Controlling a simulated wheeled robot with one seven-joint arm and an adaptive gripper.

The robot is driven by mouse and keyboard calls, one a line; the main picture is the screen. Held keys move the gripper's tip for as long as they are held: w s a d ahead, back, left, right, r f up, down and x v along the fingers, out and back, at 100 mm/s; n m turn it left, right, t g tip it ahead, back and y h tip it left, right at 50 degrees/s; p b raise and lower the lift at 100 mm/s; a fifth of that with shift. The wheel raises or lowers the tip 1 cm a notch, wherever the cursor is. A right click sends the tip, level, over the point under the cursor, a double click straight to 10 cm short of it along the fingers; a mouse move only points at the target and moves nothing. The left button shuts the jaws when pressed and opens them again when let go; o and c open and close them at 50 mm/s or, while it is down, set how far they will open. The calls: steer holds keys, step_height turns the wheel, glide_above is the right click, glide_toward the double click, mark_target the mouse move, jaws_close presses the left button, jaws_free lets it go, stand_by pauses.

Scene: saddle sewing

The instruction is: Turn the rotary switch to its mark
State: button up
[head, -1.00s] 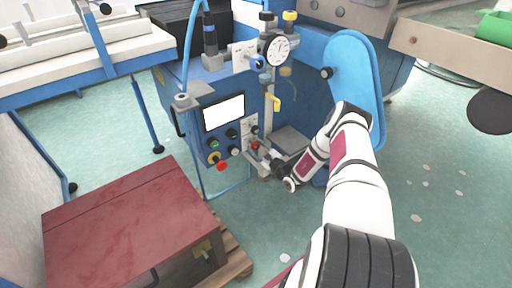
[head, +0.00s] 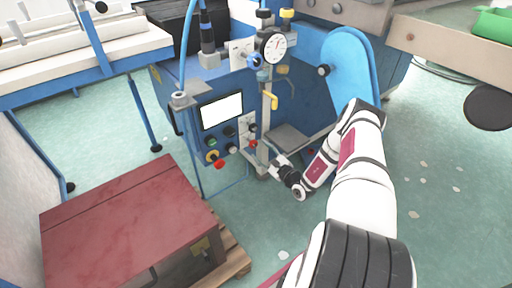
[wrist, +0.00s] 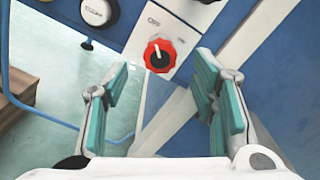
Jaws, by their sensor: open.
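The rotary switch (wrist: 160,55) is a red knob with a black middle and a pale pointer line that points roughly up in the wrist view. It sits on a white plate (wrist: 163,27) with small dark markings above it and to its right. In the wrist view my gripper (wrist: 162,78) is open, with its teal-padded fingers to the left and right, below the switch and apart from it. Nothing is between the fingers. In the head view my gripper (head: 274,163) is small, just right of and below the switch plate on the blue machine.
The blue machine's panel has a white screen (head: 222,111), several buttons and a red mushroom button (head: 219,164). A dial gauge (head: 272,46) and a yellow lever (head: 273,101) are above. A grey plate (head: 287,138) is close to my gripper. A dark red chest (head: 125,230) stands at left.

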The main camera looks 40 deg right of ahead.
steer(key=s, duration=0.6)
steer(key=shift+s+d, duration=0.1)
stand_by(0.3)
